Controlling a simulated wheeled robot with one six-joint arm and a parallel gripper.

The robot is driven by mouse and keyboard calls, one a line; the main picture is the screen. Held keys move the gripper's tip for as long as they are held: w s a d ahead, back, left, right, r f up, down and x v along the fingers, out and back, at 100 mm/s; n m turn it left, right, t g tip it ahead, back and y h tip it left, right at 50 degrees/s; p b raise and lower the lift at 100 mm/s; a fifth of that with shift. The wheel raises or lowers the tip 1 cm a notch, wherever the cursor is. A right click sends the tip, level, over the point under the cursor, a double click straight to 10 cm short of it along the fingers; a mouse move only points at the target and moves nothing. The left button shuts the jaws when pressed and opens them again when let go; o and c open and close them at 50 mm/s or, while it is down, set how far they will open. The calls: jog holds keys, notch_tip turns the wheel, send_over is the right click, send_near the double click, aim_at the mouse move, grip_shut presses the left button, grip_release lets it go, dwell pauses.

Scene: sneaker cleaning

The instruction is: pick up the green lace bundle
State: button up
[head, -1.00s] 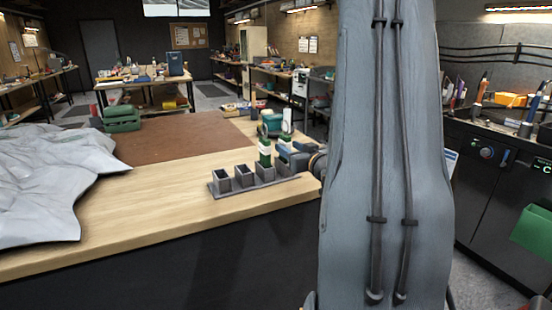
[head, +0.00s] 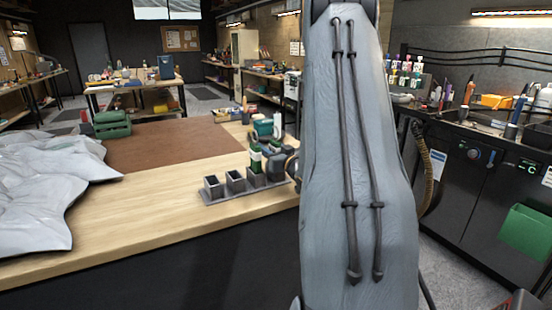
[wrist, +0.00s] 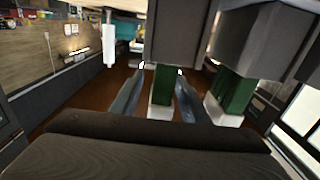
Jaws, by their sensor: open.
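A green lace bundle with a white end (wrist: 168,88) stands in a dark grey cup of the holder (head: 222,194). In the wrist view, which looks inverted, my gripper (wrist: 158,78) is open, with one finger on each side of this bundle. I cannot tell whether the fingers touch it. A second green bundle (wrist: 234,92) sits in the neighbouring cup to the right in that view. In the head view a green bundle (head: 255,158) shows at the holder, with my dark gripper (head: 278,164) close at its right. My arm hides part of that area.
Two cups at the holder's left look empty. A green case (head: 112,125) stands at the back of the wooden table (head: 140,215), by a brown mat (head: 165,143). A crumpled grey cloth (head: 45,190) covers the left. A teal object (head: 264,128) stands behind the holder.

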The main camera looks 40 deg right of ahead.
jog(key=shift+c, duration=0.3)
grip_shut()
jog(key=shift+r, duration=0.15)
notch_tip(320, 180, up, 10)
jog(key=b, duration=0.1)
dwell(0.4)
